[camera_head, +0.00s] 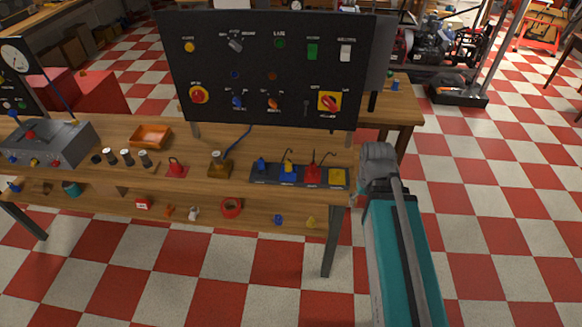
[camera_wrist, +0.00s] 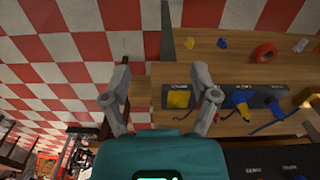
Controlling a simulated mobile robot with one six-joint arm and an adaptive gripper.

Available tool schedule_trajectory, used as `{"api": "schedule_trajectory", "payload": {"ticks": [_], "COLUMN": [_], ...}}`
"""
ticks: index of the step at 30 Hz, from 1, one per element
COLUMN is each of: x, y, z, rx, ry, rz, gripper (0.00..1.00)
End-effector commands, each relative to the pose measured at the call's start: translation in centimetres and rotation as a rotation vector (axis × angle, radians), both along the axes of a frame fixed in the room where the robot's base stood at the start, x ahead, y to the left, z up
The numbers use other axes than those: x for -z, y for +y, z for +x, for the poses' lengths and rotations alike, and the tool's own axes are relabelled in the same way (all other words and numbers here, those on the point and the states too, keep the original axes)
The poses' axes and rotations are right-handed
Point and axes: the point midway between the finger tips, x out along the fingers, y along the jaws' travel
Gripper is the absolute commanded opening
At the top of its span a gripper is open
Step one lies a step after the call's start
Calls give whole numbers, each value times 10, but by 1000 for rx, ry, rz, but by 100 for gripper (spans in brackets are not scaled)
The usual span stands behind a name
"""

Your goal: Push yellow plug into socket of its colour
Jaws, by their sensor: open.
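A dark socket strip (camera_head: 268,181) lies along the bench's right front edge. Its right-end yellow socket (camera_head: 337,177) looks empty and also shows in the wrist view (camera_wrist: 178,99). A small yellow plug (camera_head: 289,167) with a dark lead stands at the blue block (camera_head: 288,178) two places left; it also shows in the wrist view (camera_wrist: 240,97). I cannot tell how deep it sits. A red plug (camera_head: 312,171) stands between them. My gripper (camera_wrist: 160,68) is open and empty, its right finger partly covering the red one.
A blue plug (camera_head: 261,164) stands at the strip's left end. A small yellow piece (camera_head: 311,222) and blue piece (camera_head: 278,219) lie on the lower shelf. A black control panel (camera_head: 270,75) rises behind.

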Motion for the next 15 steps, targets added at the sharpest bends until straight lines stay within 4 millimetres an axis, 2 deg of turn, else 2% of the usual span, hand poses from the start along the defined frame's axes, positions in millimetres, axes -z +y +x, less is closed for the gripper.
{"api": "schedule_trajectory", "payload": {"ticks": [2, 3, 8, 11, 15], "x": [-1, -2, -6, -9, -14], "y": [6, 19, 46, 69, 111], "z": [14, 22, 65, 99, 150], "rx": [-42, -75, -249, -397, -631], "ry": [0, 0, 0, -1, 0], "rz": [0, 0, 0, 0, 0], "gripper": [79, 79, 79, 79, 79]}}
